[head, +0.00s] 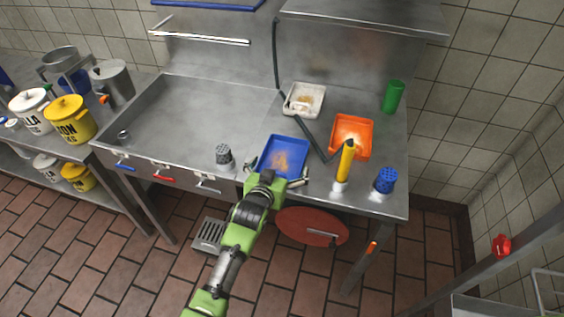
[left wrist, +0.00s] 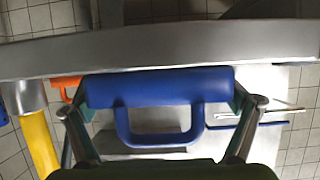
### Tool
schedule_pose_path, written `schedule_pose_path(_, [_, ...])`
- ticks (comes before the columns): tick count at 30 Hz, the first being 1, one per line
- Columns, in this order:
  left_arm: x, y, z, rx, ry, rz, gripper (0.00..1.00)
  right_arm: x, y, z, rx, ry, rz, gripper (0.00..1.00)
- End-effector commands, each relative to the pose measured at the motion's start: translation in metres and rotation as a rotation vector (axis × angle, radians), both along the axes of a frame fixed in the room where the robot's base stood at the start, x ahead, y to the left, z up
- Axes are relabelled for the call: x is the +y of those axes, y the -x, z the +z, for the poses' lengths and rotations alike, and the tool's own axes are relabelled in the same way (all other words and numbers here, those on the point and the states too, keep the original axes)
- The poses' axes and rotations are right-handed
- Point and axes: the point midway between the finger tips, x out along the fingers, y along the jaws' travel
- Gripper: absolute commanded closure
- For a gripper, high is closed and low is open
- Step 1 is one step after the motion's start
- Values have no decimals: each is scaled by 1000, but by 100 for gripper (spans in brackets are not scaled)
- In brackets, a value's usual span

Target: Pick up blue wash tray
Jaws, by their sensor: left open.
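The blue wash tray (head: 284,150) lies on the steel counter near its front edge, with an orange-brown patch inside. My left gripper (head: 277,181) is at the tray's near end, its arm reaching up from below the front edge. In the left wrist view, the tray's blue end and looped handle (left wrist: 160,136) fill the middle. The fingers of my left gripper (left wrist: 162,103) stand open, one on each side of the tray's end. I cannot tell whether they touch it. My right gripper is not in view.
An orange tray (head: 365,137), a yellow bottle (head: 345,163) and a blue perforated cup (head: 385,181) stand to the right. A white tray (head: 292,104) lies behind. A grey shaker (head: 224,155) stands to the left. The counter's front edge (left wrist: 160,51) crosses the wrist view.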

Motion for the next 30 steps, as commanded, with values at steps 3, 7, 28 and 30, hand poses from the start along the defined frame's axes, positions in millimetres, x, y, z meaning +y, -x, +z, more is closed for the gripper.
schedule_pose_path(3, [0, 0, 0, 0, 0, 0, 0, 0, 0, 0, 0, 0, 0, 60])
schedule_pose_path(7, [0, 0, 0, 0, 0, 0, 31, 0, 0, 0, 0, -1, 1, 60])
schedule_pose_path(28, [2, 3, 37, -5, 2, 0, 34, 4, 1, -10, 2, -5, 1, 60])
schedule_pose_path(30, [7, 13, 50, -6, 2, 0, 34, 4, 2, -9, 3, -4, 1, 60])
